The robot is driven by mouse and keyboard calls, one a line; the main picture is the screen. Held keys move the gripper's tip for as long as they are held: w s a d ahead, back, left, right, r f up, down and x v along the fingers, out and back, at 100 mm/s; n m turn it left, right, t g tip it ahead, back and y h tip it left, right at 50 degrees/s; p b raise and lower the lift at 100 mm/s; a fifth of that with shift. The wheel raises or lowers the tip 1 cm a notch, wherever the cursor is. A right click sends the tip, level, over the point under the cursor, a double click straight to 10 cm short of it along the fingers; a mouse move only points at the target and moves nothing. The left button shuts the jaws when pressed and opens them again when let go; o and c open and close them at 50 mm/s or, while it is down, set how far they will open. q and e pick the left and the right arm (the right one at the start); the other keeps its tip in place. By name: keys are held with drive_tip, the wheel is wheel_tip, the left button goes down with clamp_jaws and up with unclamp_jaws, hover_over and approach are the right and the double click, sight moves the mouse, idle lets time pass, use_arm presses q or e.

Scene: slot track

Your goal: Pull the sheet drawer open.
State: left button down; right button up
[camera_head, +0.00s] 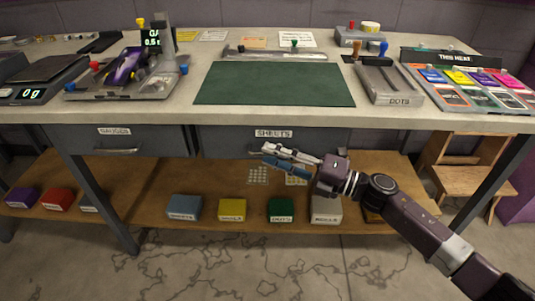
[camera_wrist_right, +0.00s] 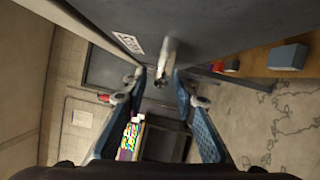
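The sheet drawer (camera_head: 225,139) is under the worktop, with a dark grey front and a white SHEETS label (camera_head: 273,133). Its front looks closed under the table edge. In the right wrist view the drawer front (camera_wrist_right: 215,25) fills the top, and its pale handle (camera_wrist_right: 169,57) sticks out toward the gap between my fingertips. My right gripper (camera_head: 268,155) is at the drawer front, below the label. In the wrist view its two blue fingers (camera_wrist_right: 160,82) are spread apart, with the handle's end between or just beyond their tips. In the head view the gripper mostly hides the handle. My left gripper is not in view.
A GAUGES drawer (camera_head: 120,149) is to the left. A wooden lower shelf (camera_head: 155,205) carries labelled bins, including a yellow one (camera_head: 232,209) and a green one (camera_head: 281,210). A green mat (camera_head: 275,84) lies on the worktop. A wooden step stool (camera_head: 465,180) stands at the right. The floor in front is clear.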

drive_tip(key=shift+x, duration=0.75)
clamp_jaws()
